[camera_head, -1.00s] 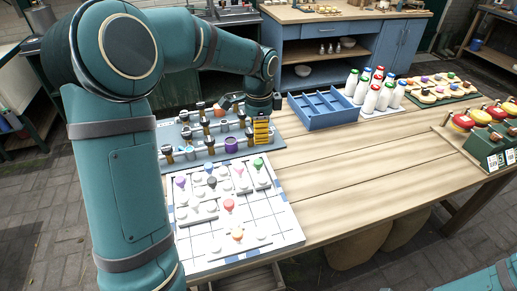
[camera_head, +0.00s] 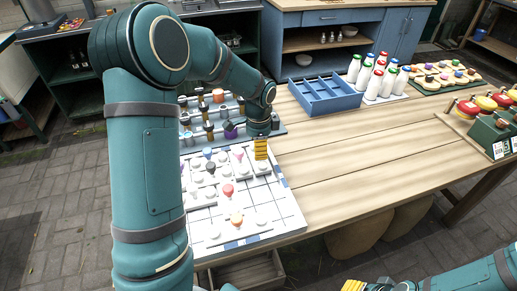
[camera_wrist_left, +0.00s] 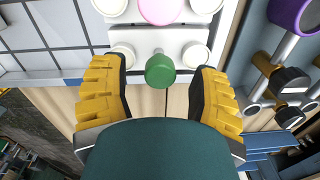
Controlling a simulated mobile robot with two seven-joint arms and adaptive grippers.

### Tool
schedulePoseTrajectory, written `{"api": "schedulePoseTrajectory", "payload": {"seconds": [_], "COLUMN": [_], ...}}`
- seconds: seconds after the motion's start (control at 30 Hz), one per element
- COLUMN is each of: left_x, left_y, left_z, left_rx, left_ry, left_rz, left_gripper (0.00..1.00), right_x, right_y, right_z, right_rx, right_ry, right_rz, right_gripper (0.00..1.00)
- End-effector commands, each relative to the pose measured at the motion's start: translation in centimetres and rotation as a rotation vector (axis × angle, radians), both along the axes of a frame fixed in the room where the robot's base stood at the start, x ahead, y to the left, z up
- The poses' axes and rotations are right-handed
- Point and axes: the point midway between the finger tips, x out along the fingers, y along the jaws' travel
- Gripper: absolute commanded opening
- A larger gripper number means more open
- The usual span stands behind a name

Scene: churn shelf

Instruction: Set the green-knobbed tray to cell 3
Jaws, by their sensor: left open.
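The green-knobbed tray is a small pale tray with a round green knob (camera_wrist_left: 160,70) and white domes beside it. In the left wrist view the knob stands between the yellow fingers of my left gripper (camera_wrist_left: 160,96), which are open and apart from it. In the head view my left gripper (camera_head: 261,150) is over the far right corner of the white gridded board (camera_head: 285,217) and hides the green knob. Cell numbers cannot be read. My right gripper (camera_head: 354,286) shows only partly at the bottom edge.
A blue divided crate (camera_head: 325,97) and capped bottles (camera_head: 372,82) stand farther back. The table's middle right is clear.

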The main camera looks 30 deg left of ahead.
Motion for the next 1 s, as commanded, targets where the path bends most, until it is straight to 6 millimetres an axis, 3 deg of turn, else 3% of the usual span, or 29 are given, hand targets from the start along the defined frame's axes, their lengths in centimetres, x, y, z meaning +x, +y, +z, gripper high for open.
{"api": "schedulePoseTrajectory", "payload": {"seconds": [0.4,0.43,0.6,0.83,1.0], "left_x": [0.0,0.0,0.0,-0.4,-2.8], "left_y": [0.0,0.0,0.0,-0.6,-3.5], "left_z": [-0.8,-0.8,-0.8,-0.7,-0.8], "left_rx": [-0.001,-0.001,-0.001,-0.001,-0.001], "left_ry": [-0.001,-0.001,-0.001,-0.001,-0.001], "left_rz": [0.000,0.000,0.000,-0.002,-0.006], "left_gripper": [0.61,0.56,0.00,0.00,0.00], "right_x": [0.1,0.1,0.1,0.1,0.1], "right_y": [0.0,0.0,0.0,0.0,0.0], "right_z": [-0.2,-0.2,-0.2,-0.2,-0.6], "right_rx": [0.000,0.000,0.000,0.000,0.000], "right_ry": [-0.001,-0.001,-0.001,-0.001,-0.003], "right_rz": [0.000,0.000,0.000,0.000,-0.001], "right_gripper": [0.47,0.47,0.47,0.47,0.47]}}
